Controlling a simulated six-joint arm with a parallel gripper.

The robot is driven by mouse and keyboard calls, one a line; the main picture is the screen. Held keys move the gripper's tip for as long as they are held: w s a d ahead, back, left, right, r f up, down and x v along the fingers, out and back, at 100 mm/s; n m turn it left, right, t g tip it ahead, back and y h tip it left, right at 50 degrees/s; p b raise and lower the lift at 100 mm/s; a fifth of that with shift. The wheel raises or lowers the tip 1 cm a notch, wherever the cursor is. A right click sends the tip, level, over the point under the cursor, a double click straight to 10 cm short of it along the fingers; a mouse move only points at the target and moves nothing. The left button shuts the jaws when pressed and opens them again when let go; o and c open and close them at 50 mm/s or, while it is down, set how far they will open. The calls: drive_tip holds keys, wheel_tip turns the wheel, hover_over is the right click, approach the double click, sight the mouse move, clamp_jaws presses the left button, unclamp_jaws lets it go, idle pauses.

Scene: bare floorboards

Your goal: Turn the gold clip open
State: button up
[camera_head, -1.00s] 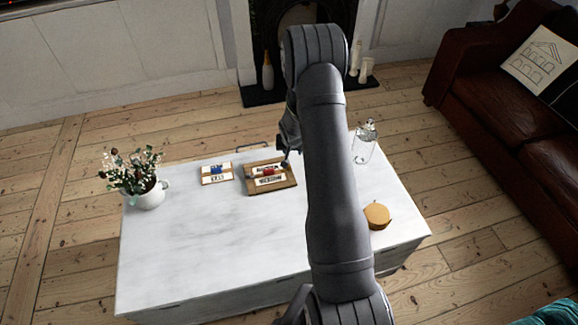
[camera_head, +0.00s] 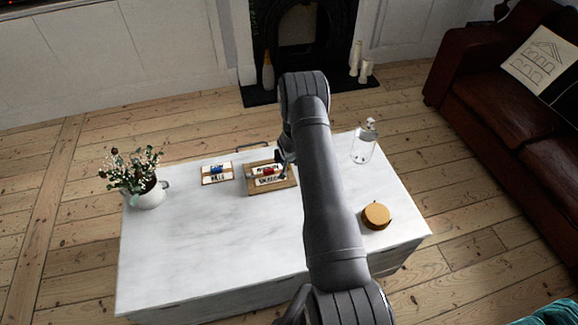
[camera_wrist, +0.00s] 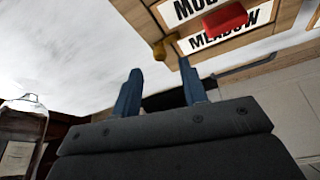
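The gold clip (camera_wrist: 164,48) is a small yellow-gold piece at the edge of a wooden board (camera_wrist: 245,47) in the wrist view. The board carries a red block (camera_wrist: 225,18) between white word labels, one reading "MEADOW". In the head view the board (camera_head: 253,190) lies on the white table; the clip is too small to make out there. My gripper (camera_wrist: 160,78) is open, its two blue fingers apart with nothing held between them. The clip shows just beyond the gap between the fingertips. In the head view my gripper (camera_head: 285,167) is over the board's right part.
A smaller board with a blue block (camera_head: 216,171) lies left of the wooden board. A white flower pot (camera_head: 150,196) stands at the table's left, a clear bottle (camera_head: 362,150) and a round wooden item (camera_head: 376,216) at the right. The table's front left is clear.

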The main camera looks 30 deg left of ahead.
sight(289, 167)
drive_tip(key=shift+x, duration=2.45)
clamp_jaws()
